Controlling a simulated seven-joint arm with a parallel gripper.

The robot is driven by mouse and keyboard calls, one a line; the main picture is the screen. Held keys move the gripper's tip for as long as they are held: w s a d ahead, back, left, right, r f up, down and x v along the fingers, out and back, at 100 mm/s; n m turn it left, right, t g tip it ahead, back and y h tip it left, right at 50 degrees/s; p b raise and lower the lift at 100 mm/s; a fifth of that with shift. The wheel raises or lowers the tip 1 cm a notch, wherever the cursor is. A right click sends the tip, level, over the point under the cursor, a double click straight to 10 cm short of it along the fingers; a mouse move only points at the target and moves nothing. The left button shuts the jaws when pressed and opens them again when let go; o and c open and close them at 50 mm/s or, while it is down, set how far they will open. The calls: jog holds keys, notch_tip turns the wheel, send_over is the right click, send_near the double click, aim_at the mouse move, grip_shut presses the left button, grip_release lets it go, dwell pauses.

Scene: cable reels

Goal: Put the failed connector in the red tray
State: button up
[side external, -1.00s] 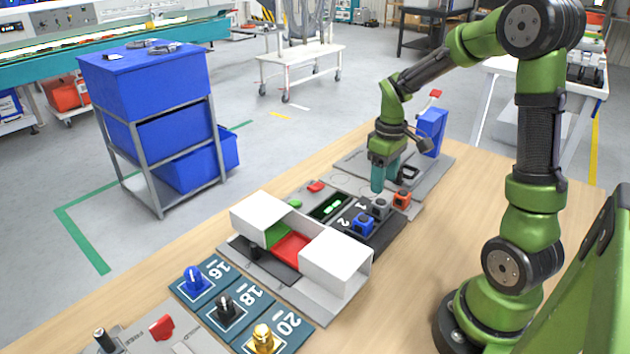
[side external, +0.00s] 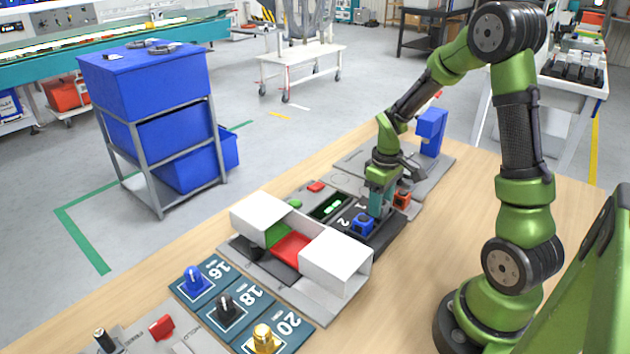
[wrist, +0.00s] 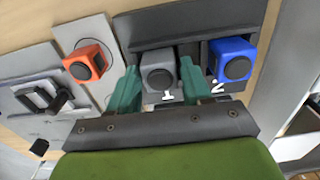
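In the wrist view, a grey connector (wrist: 157,76) with a round dark face sits at the position marked 1. A blue connector (wrist: 232,60) sits at 2, and it also shows in the side view (side external: 362,224). An orange connector (wrist: 88,63) is apart on a light plate, also in the side view (side external: 402,198). My gripper (wrist: 160,73) is lowered with its teal fingers on either side of the grey connector, apparently with slight gaps. In the side view my gripper (side external: 379,207) hides the grey connector. The red tray (side external: 292,248) lies empty between two white covers. No visible mark tells which connector failed.
A green tray (side external: 277,233) adjoins the red one. The white covers (side external: 335,262) stand up as obstacles. A dark display (side external: 331,206) with green marks is beside the slots. Plates numbered 16, 18 and 20 (side external: 228,305) hold connectors nearer the camera. Wooden table right of the fixtures is clear.

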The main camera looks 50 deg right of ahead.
jog(key=c, duration=0.7)
jog(key=shift+r, duration=3.8)
jog(key=shift+r, duration=0.25)
notch_tip(320, 180, up, 4)
jog(key=r, duration=0.1)
jog(key=w+a, duration=0.4)
jog(key=a, duration=0.7)
jog(key=w+a, duration=0.5)
jog(key=a, duration=0.5)
jog(key=f, duration=1.2)
jog(key=shift+s, duration=0.25)
